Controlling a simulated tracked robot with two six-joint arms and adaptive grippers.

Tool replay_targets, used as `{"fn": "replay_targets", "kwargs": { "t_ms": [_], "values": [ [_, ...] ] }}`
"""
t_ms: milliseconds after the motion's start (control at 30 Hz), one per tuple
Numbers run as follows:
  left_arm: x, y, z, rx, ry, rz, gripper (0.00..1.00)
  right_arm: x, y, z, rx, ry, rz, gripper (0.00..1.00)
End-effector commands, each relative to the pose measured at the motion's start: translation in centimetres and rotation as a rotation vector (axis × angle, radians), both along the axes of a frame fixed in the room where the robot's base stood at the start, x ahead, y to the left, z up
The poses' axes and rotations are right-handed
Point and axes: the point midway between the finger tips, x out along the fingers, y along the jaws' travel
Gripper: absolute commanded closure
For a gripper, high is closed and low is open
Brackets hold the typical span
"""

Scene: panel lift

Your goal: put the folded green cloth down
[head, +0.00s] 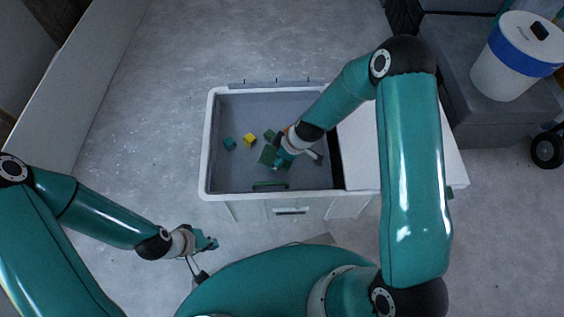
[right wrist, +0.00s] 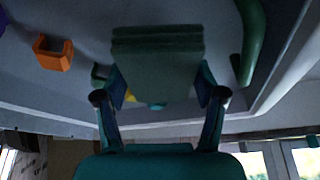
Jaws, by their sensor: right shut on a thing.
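The folded green cloth (right wrist: 158,52) is a dark green, layered square held between the two fingers of my right gripper (right wrist: 160,98) in the right wrist view. In the head view the cloth (head: 267,155) shows beside the right gripper (head: 279,160), within the outline of the white-rimmed grey bin (head: 204,150). I cannot tell whether the cloth touches the bin floor. My left gripper (head: 209,243) hangs outside the bin, to its front left, with nothing visible in it; its opening is too small to judge.
In the bin are a teal block (head: 229,143), a yellow block (head: 249,139) and a green curved piece (head: 270,185) near the front wall. An orange bracket (right wrist: 52,53) shows in the right wrist view. A white panel (head: 372,150) lies at the bin's right.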

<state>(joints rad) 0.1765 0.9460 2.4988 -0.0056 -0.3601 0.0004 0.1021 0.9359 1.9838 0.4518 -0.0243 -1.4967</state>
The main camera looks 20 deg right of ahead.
Motion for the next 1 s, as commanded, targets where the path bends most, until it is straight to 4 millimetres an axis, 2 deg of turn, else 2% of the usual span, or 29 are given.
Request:
{"fn": "replay_targets", "kwargs": {
  "t_ms": [33,200,633,667,700,800,1000],
  "values": [
    [0.0,0.0,-1.4,0.000,0.000,0.000,1.00,0.0,0.0,-1.4,0.000,0.000,0.000,0.74],
    [0.0,0.0,-3.3,0.000,0.001,0.000,1.00,0.0,0.0,-3.3,0.000,-0.001,0.002,0.74],
    [0.0,0.0,-3.6,0.000,0.000,0.000,1.00,0.0,0.0,-3.6,0.000,0.000,0.002,0.74],
    [0.0,0.0,-3.6,0.000,0.001,0.000,1.00,0.0,0.0,-3.6,0.000,0.000,0.002,0.29],
    [0.0,0.0,-3.5,0.000,0.001,0.000,1.00,0.0,0.0,-3.5,0.000,0.000,0.001,0.22],
    [0.0,0.0,-3.5,0.000,0.001,0.000,1.00,0.0,0.0,-3.5,0.000,0.001,0.001,0.05],
    [0.0,0.0,-3.5,0.000,0.001,0.000,1.00,0.0,0.0,-3.5,0.000,0.001,0.001,0.05]
  ]
}}
